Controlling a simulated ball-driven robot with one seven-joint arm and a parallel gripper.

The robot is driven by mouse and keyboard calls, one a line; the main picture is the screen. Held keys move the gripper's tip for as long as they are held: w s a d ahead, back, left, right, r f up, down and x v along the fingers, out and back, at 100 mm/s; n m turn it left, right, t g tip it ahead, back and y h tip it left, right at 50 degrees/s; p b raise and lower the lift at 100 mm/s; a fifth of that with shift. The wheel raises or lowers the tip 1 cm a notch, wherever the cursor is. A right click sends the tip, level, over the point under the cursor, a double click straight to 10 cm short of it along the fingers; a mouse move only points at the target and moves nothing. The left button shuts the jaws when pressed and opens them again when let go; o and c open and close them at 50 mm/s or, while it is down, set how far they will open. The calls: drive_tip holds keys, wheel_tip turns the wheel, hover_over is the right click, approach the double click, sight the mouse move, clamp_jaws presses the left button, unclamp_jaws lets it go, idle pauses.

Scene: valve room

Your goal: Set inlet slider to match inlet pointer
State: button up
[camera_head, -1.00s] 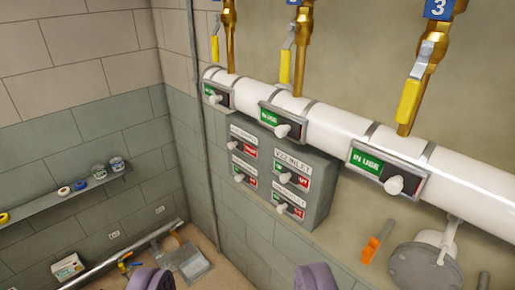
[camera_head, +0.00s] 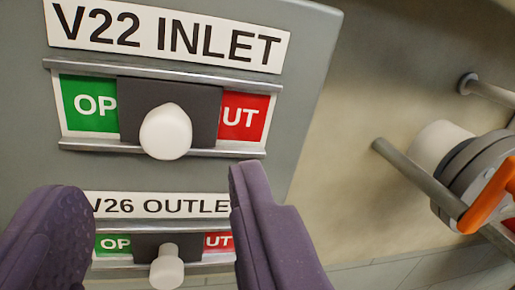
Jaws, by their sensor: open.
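The inlet slider under the "V22 INLET" label (camera_head: 168,32) has a dark plate with a white knob (camera_head: 166,132). It stands near the middle of its track, with part of the green "OP" field (camera_head: 90,104) showing on the left and part of the red "UT" field (camera_head: 243,117) on the right. My gripper (camera_head: 160,195) is open and empty, its two purple fingers apart, in front of the panel and lower than the inlet knob. Neither finger visibly touches the knob. The inlet pointer is not in view.
On the right are a grey pipe fitting (camera_head: 470,165) and an orange handle (camera_head: 490,195). The wall between panel and fitting is bare.

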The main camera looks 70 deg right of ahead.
sight(167, 142)
drive_tip(key=x, duration=0.6)
drive_tip(key=shift+b, duration=0.35)
drive_tip(key=shift+c, duration=0.3)
clamp_jaws()
